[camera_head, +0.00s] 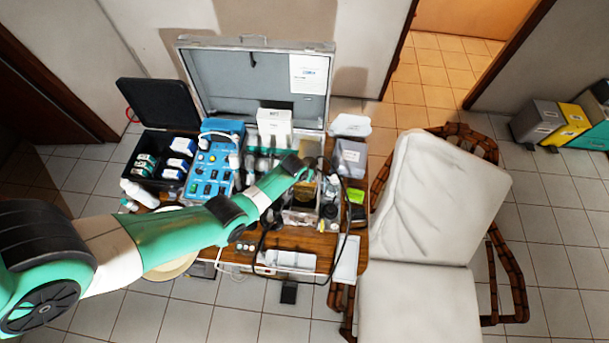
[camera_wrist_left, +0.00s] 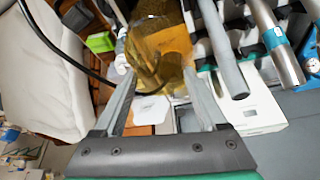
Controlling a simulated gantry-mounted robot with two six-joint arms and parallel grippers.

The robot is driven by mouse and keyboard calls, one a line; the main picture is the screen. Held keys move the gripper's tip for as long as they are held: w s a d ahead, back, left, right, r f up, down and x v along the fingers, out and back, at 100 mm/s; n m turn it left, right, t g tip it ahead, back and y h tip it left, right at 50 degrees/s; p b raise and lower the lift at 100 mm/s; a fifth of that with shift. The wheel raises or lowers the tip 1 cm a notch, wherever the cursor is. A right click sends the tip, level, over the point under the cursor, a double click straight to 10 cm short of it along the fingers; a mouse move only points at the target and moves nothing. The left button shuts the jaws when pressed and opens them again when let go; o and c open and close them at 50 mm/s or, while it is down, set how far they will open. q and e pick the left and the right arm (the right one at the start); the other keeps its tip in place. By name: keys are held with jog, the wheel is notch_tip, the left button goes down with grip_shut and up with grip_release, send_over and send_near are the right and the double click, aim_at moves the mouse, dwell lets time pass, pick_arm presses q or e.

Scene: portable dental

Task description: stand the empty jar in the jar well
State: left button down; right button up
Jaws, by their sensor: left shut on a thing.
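My left gripper (camera_head: 308,169) is over the right part of the open case, and its fingers also show in the wrist view (camera_wrist_left: 158,76). It is shut on a see-through, amber-tinted jar (camera_wrist_left: 148,62) between the fingertips. The jar's outline blends with a yellow-brown compartment (camera_wrist_left: 172,38) behind it, so I cannot tell whether it touches the compartment or is above it. In the head view the arm covers most of the jar. I cannot make out the jar well for certain. My right gripper is not in view.
The case's raised lid (camera_head: 235,80) stands behind. Metal handpieces (camera_wrist_left: 275,42) and a white box (camera_head: 274,122) are close to the gripper. A dark hose (camera_head: 341,215) loops beside the arm. A blue control unit (camera_head: 211,160) is left, a white reclining chair (camera_head: 435,200) right.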

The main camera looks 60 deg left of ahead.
aim_at(301, 188)
pick_arm(q)
jog(key=shift+f+b, duration=2.3)
jog(key=shift+f, duration=0.35)
jog(key=shift+f+b, duration=3)
jog(key=shift+b, duration=0.1)
jog(key=shift+f, duration=0.15)
grip_release()
jog(key=p+v, duration=1.1)
jog(key=p, duration=0.1)
jog(key=shift+s+r+p, duration=0.1)
jog(key=shift+r+p, duration=0.25)
jog(key=shift+p, duration=0.05)
jog(key=shift+f, duration=0.1)
